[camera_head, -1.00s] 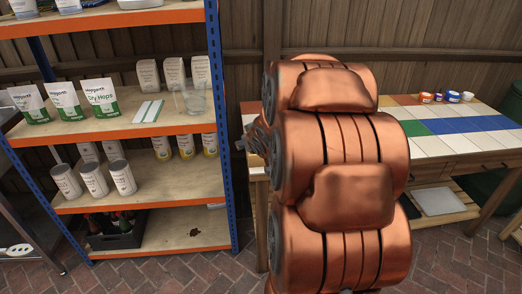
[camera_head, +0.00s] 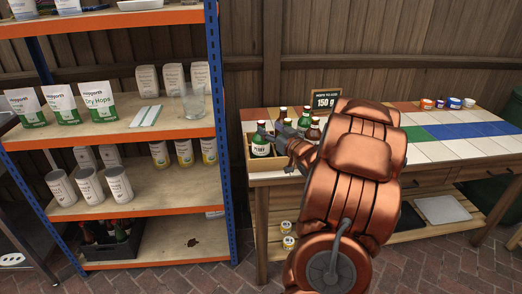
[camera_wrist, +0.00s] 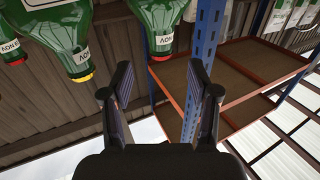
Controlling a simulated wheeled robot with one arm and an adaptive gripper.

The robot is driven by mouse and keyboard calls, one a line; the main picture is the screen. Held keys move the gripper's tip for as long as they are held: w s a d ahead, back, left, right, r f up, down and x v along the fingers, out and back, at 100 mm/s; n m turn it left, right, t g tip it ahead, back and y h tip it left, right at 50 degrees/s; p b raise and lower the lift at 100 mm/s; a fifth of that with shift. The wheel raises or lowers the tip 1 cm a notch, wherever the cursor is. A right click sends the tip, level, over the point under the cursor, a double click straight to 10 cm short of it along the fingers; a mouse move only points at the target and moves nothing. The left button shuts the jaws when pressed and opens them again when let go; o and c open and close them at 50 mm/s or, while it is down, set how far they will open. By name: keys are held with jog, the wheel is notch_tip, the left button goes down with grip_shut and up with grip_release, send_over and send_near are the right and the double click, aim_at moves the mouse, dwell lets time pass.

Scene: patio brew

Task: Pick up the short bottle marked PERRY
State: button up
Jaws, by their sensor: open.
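A short green bottle with a white label that seems to read PERRY (camera_head: 260,147) stands at the front left of a wooden crate (camera_head: 274,165) on the tiled table.
A blue and orange shelf rack (camera_head: 130,205) with bags, cans and a glass stands left of the table. Small jars (camera_head: 453,103) sit at the table's back right. The tiled top (camera_head: 450,130) between is mostly clear.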

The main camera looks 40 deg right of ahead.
aim_at(264, 124)
jog(key=shift+p+x, duration=0.3)
jog(key=shift+x, duration=2.7)
grip_shut()
